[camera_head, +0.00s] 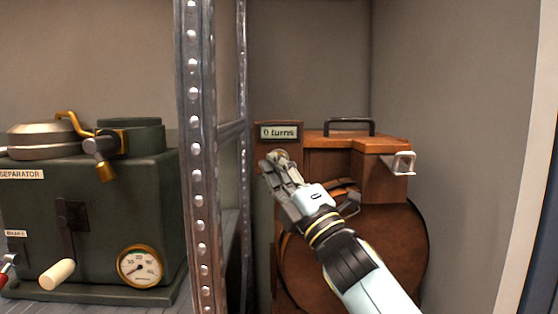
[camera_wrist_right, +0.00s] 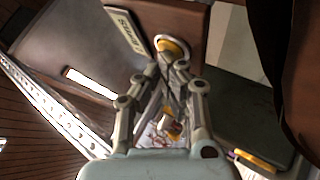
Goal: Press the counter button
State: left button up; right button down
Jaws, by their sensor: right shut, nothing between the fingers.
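The counter is a small brown wooden panel (camera_head: 264,145) with a pale display (camera_head: 279,132) reading "0 turns" in the head view. The display also shows, tilted, in the right wrist view (camera_wrist_right: 125,30). A round yellow-orange button (camera_wrist_right: 173,46) sits on the panel beside the display in the right wrist view. My right gripper (camera_head: 274,161) is shut and empty, just below the display in the head view. In the right wrist view its fingertips (camera_wrist_right: 172,64) are right at the button and partly cover it; I cannot tell whether they touch. My left gripper is not in view.
A perforated metal shelf post (camera_head: 195,180) stands left of the counter. A dark green separator machine (camera_head: 90,215) with a gauge (camera_head: 139,266) is farther left. A brown wooden machine (camera_head: 355,250) with a metal bracket (camera_head: 402,163) is behind and right of my right arm.

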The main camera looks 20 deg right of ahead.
jog(key=shift+r, duration=0.4)
jog(key=shift+s+a+f+p, duration=0.1)
jog(key=shift+s+f+p, duration=0.2)
jog(key=shift+s, duration=0.15)
dwell(0.3)
jog(key=s+p, duration=0.1)
jog(key=s, duration=0.1)
jog(key=s+a+p, duration=0.1)
jog(key=s, duration=0.2)
jog(key=shift+a, duration=0.2)
jog(key=shift+f, duration=0.1)
dwell(0.6)
